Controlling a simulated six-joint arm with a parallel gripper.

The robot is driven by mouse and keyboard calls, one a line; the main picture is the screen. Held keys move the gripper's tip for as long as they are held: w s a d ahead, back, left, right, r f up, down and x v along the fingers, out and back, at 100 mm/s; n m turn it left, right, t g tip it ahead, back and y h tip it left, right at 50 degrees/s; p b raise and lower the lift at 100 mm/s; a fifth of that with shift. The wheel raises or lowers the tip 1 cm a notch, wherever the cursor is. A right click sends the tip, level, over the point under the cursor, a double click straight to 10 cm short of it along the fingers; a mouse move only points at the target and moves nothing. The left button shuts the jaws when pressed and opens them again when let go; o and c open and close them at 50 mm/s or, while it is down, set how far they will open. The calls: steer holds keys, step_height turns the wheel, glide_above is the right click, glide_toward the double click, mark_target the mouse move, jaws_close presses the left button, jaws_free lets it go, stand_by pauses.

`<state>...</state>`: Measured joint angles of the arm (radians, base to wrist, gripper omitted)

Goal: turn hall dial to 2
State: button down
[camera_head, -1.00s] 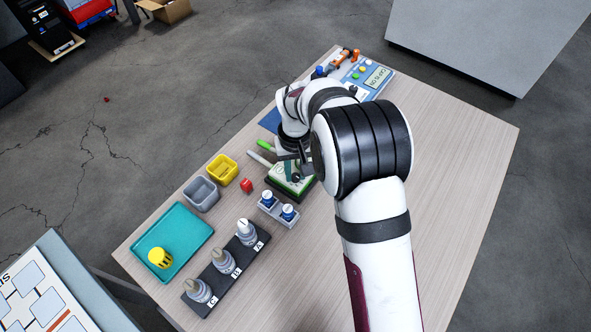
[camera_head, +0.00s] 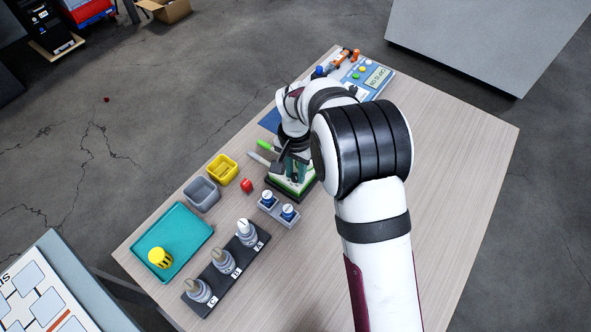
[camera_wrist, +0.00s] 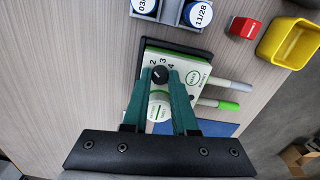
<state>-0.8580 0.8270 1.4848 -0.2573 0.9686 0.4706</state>
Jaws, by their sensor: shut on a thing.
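A green and white box (camera_wrist: 195,72) on a dark base lies below my gripper in the wrist view. Its black dial knob (camera_wrist: 159,73) has the numbers 2, 3 and 4 printed beside it. My gripper (camera_wrist: 161,79) has its green fingers closed around the knob. The pointer's exact setting is too small to read. In the head view, the box (camera_head: 291,188) is partly covered by my gripper and arm, and the knob is hidden.
Close by are a two-vial holder (camera_head: 279,212), a red cube (camera_head: 246,185), a yellow bin (camera_head: 222,170), a grey bin (camera_head: 201,194) and a green marker (camera_wrist: 228,105). A rack (camera_head: 228,270) and a teal tray (camera_head: 185,235) lie front left. The table's right side is clear.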

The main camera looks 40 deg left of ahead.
mark_target(296, 176)
steer(key=shift+m, duration=0.5)
steer(key=c, duration=0.7)
jaws_free()
steer(key=shift+r, duration=0.1)
step_height(296, 176, up, 16)
steer(key=shift+f, duration=0.15)
